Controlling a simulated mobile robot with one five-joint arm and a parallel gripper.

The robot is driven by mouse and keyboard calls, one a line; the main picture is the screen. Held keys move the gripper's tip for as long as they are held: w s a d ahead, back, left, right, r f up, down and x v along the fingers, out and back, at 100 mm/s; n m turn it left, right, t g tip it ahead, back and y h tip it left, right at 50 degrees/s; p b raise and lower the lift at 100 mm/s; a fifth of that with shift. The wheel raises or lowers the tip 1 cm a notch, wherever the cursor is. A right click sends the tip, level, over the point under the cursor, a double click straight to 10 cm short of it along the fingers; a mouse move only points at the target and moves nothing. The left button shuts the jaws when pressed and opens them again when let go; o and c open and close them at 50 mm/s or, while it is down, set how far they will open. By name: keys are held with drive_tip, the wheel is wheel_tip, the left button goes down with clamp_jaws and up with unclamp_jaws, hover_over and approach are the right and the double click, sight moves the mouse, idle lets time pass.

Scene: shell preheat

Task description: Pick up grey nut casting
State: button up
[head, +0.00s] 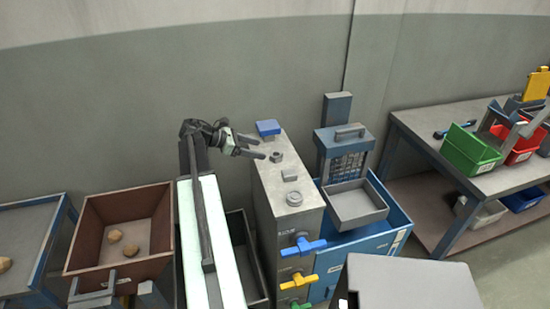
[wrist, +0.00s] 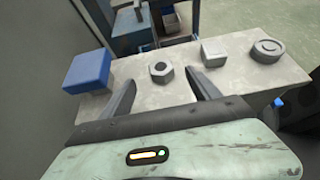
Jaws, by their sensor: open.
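The grey nut casting (wrist: 161,71) is a hexagonal ring with a dark hole. It lies on the grey top of a tall narrow cabinet (head: 277,199), and the head view shows it small and dark (head: 276,157). My gripper (head: 262,147) is open and empty, reaching in from the left over the back part of the cabinet top. In the wrist view its two dark fingers (wrist: 163,88) are spread apart, with the nut just beyond their tips and between them in the picture. I cannot tell the exact height of the fingers above the surface.
On the cabinet top are a blue block (wrist: 89,72), a pale grey block (wrist: 214,52) and a round grey casting (wrist: 266,50). Coloured valve handles (head: 303,247) stick out from the cabinet front. A brown bin (head: 88,230) with lumps stands left; a workbench (head: 480,180) stands right.

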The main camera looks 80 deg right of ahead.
sight(276, 154)
drive_tip(key=b+x, duration=0.2)
drive_tip(key=x, duration=0.1)
drive_tip(key=b+x, duration=0.2)
drive_tip(key=x, duration=0.2)
drive_tip(key=shift+f, duration=0.45)
drive_tip(key=shift+s, duration=0.15)
drive_tip(key=shift+r, duration=0.15)
clamp_jaws()
